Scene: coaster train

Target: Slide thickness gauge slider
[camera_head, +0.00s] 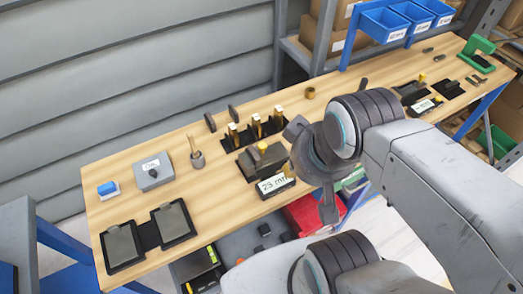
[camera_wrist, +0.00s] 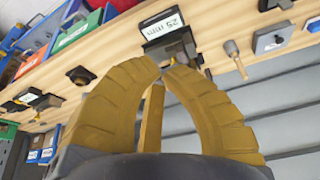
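The near thickness gauge (camera_head: 262,160) is a dark block on a black base near the bench's front edge, with a yellow part (camera_head: 263,147) on top. Its white readout (camera_head: 276,184) appears to read 23 mm. In the wrist view the gauge (camera_wrist: 172,45) is upside down behind my fingertips, its readout (camera_wrist: 162,23) above. My gripper (camera_wrist: 164,66) has two ribbed golden-brown fingers whose tips come together. I cannot tell whether the tips touch the gauge. A brass-coloured bar (camera_wrist: 152,115) shows between the fingers. In the head view my dark wrist is right of the gauge; the fingertips are not clear.
A black holder with brass pieces (camera_head: 256,128) stands behind the gauge. A grey box (camera_head: 153,171), a pestle-like tool (camera_head: 196,152) and two dark plates (camera_head: 174,222) lie left. Another gauge (camera_head: 411,92) is far right. A red bin (camera_head: 305,215) is below the edge.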

